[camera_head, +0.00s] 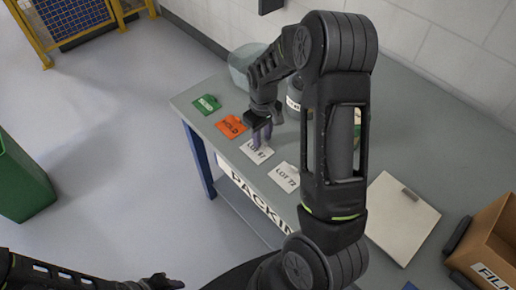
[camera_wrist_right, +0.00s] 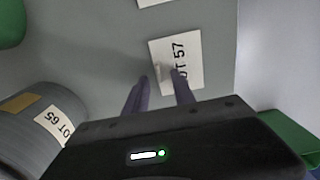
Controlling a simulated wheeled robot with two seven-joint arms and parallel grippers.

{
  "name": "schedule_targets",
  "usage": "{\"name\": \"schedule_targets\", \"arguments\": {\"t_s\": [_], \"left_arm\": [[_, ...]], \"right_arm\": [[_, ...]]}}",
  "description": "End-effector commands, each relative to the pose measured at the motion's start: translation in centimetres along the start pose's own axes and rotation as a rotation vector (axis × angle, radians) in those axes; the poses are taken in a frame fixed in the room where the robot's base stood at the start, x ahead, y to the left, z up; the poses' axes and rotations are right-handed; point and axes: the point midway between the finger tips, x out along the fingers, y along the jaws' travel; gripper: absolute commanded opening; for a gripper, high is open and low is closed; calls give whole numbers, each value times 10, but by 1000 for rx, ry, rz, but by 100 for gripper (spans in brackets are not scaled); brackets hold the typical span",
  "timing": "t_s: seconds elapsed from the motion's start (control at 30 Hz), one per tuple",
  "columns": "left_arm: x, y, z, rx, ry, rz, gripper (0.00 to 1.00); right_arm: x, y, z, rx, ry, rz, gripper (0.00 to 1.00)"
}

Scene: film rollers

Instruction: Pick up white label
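A white label (camera_head: 254,153) reading "LOT 57" lies flat near the table's front edge, right of the orange HOLD tag. A second white label (camera_head: 285,177), "LOT 72", lies to its right. My right gripper (camera_head: 262,134) points down over the LOT 57 label, its two fingers apart with nothing between them. In the wrist view, the right finger overlaps the LOT 57 label (camera_wrist_right: 166,50) and the left finger lies at its left edge; whether they touch is unclear. My left gripper (camera_head: 163,282) is at the bottom left, dark and too small to read.
The orange tag (camera_head: 231,126) and a green tag (camera_head: 207,104) lie left on the table (camera_head: 196,90). A roller (camera_wrist_right: 35,125) labelled "LOT 65" stands near the right gripper. A white board (camera_head: 400,215) and a cardboard box (camera_head: 490,240) are at the right. A green bin (camera_head: 22,180) stands on the floor.

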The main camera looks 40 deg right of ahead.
Motion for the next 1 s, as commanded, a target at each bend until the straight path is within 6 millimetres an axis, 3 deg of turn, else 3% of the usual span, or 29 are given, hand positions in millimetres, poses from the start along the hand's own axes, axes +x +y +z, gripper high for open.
{"name": "schedule_targets", "arguments": {"t_s": [0.37,0.83,1.0], "left_arm": [[0,0,0,0,0,0,34],[0,0,0,0,0,0,34],[3,-1,0,1,1,1,34]], "right_arm": [[0,0,0,0,0,0,0],[-2,0,0,0,1,0,0],[-18,0,-2,0,5,1,0]]}}
